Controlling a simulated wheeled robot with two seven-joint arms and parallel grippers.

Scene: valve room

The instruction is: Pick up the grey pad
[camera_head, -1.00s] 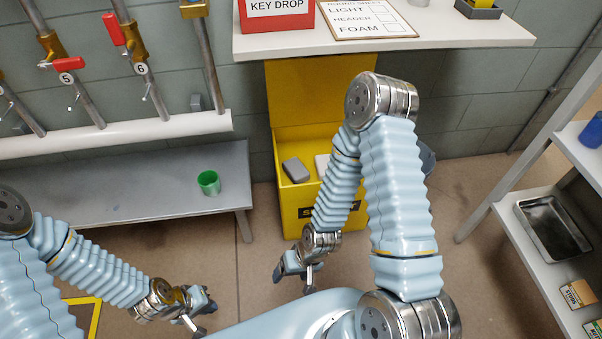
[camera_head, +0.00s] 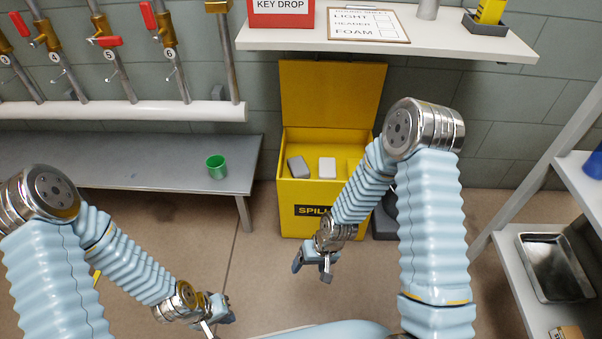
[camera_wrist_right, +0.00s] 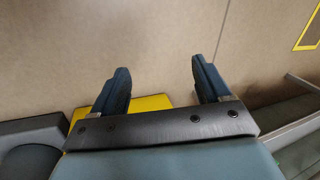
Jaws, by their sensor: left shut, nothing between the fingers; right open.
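The grey pad (camera_head: 298,167) lies in the left part of the open yellow spill box (camera_head: 300,222), leaning against other contents or the wall; I cannot tell which. A white pad (camera_head: 327,168) lies to its right in the same box. My right gripper (camera_head: 312,264) is open and empty, in front of and below the box, well apart from the grey pad. In the right wrist view its two fingers (camera_wrist_right: 157,85) are spread over bare floor. My left gripper (camera_head: 222,318) is shut and empty, low over the floor at the bottom left.
A bench (camera_head: 130,165) with a green cup (camera_head: 216,167) stands left of the box. A white shelf (camera_head: 400,40) with a red key box (camera_head: 281,12) and a clipboard (camera_head: 368,24) overhangs it. A rack (camera_head: 521,245) with a metal tray (camera_head: 553,266) stands right.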

